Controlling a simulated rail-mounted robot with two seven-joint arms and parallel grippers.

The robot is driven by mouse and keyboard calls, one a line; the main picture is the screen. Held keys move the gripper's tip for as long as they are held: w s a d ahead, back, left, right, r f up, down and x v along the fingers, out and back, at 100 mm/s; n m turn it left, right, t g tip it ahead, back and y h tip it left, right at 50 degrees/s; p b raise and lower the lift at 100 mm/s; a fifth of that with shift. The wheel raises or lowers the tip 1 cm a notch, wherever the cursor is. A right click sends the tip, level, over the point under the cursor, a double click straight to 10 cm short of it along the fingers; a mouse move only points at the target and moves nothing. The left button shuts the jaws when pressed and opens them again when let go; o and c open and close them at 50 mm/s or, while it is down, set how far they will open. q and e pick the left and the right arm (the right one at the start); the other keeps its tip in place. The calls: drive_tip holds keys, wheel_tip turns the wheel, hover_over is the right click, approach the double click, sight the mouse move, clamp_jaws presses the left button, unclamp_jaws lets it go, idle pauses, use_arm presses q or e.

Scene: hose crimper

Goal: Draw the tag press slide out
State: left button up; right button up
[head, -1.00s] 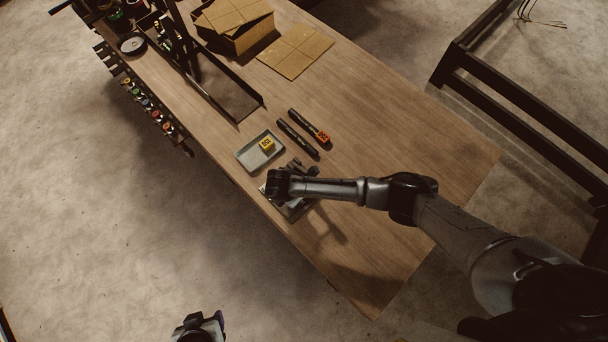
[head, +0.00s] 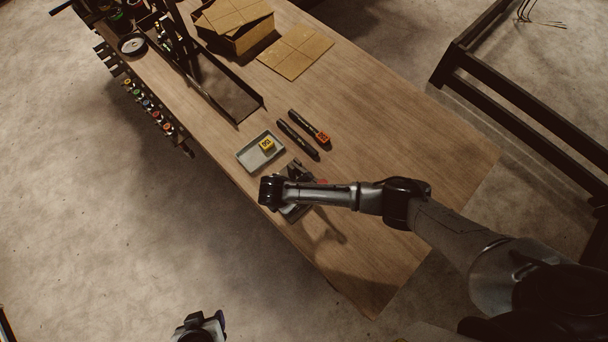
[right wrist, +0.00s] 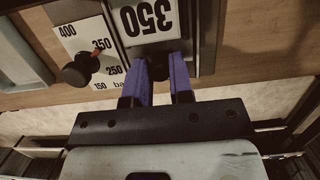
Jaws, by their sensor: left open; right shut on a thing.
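The tag press (head: 296,172) stands at the near edge of the table, partly hidden under my right arm in the head view. In the right wrist view its slide (right wrist: 150,45) carries a white plate reading 350. My right gripper (right wrist: 168,68), with purple fingers, is shut at the front end of the slide; the gripped part is mostly hidden between the fingers. My left gripper (head: 200,328) is open and empty, over the floor at the bottom of the head view.
A grey tray (head: 246,159) with a yellow tag block (head: 266,144) lies beside the press. Two dark bars (head: 298,139) lie behind it, one with an orange block (head: 322,137). Cardboard (head: 295,52) lies further back. The right part of the table is clear.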

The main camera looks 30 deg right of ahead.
drive_tip(key=shift+s+a, duration=0.15)
drive_tip(key=shift+a, duration=0.35)
drive_tip(key=shift+s+a, duration=0.25)
drive_tip(key=shift+a, duration=0.55)
drive_tip(key=o, duration=1.5)
